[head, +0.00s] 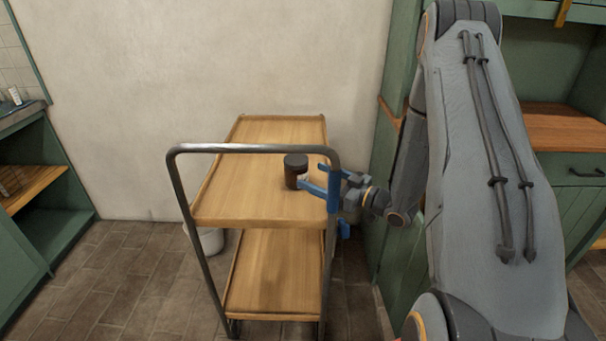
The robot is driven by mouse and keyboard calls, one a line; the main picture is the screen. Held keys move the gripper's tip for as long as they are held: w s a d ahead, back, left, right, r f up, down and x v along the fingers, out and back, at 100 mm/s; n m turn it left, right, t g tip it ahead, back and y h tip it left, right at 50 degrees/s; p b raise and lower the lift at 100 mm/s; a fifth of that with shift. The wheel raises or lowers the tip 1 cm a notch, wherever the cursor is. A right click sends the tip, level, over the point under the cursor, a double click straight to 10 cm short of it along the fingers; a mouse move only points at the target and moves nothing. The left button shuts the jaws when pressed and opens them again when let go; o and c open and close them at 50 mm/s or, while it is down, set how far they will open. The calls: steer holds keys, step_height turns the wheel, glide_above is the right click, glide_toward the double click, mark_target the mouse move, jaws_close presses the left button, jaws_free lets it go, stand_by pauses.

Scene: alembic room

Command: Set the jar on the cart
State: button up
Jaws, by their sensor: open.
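A small brown jar with a dark lid (296,172) stands upright on the top shelf of the wooden cart (232,208), near its right side. My gripper (318,190) is open at the right edge of the cart, with one blue finger reaching close to the jar's lower right side. Whether that finger touches the jar I cannot tell. The cart has a dark metal handle frame (250,149) that rises at its near end and passes in front of the shelf.
A lower wooden shelf (270,280) of the cart is bare. A white bin (209,240) stands behind the cart's left leg. Green cabinets (395,150) stand close on the right, and a green shelf unit (62,215) is at the left. The rest of the cart's top is clear.

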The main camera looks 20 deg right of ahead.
steer(key=shift+v, duration=1.9)
